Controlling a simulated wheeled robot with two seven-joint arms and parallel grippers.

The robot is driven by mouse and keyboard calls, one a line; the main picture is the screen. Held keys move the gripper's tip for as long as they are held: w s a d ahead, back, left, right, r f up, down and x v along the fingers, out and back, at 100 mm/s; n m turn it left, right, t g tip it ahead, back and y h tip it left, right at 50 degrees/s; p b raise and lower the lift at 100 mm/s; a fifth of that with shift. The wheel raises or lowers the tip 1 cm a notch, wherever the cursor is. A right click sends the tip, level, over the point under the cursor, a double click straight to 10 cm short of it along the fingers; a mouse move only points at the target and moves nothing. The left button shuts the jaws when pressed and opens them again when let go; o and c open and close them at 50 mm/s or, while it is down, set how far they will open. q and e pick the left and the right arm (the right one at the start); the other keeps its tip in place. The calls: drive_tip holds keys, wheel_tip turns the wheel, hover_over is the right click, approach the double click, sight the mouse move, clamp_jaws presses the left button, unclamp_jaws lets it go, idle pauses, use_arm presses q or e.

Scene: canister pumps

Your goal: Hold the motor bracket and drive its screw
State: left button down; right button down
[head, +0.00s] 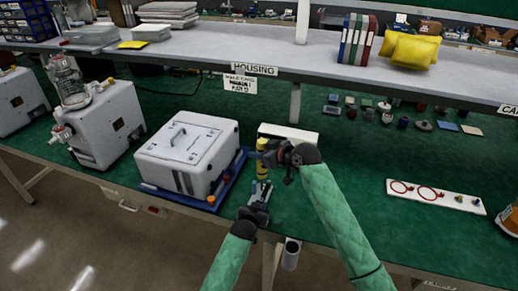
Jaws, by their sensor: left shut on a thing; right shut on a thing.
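My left gripper (261,192) is the lower one, near the table's front edge. It is shut on a small grey piece, which I take to be the motor bracket (264,186); fingers and small size hide its detail. My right gripper (268,154) is just above it, shut on an upright yellow and black driver (262,170). The driver's lower end is close above the bracket; I cannot tell whether they touch. The screw is too small to make out. A white canister housing (188,152) sits on a blue tray (168,194) left of the grippers.
A white box (292,136) is behind my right gripper. A white board with red rings (435,196) lies to the right. Another white canister unit (106,122) stands at left. A grey shelf (210,52) runs along the back. The green mat (360,165) is clear at centre right.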

sight(259, 164)
drive_tip(key=shift+f, duration=2.3)
drive_tip(key=shift+f, duration=0.4)
idle(0.7)
drive_tip(key=shift+r, duration=0.1)
wheel_tip(259, 164, up, 5)
idle(0.8)
use_arm(q)
drive_tip(key=c, duration=1.2)
unclamp_jaws()
drive_tip(key=shift+o, duration=0.2)
drive_tip(key=shift+s, duration=0.15)
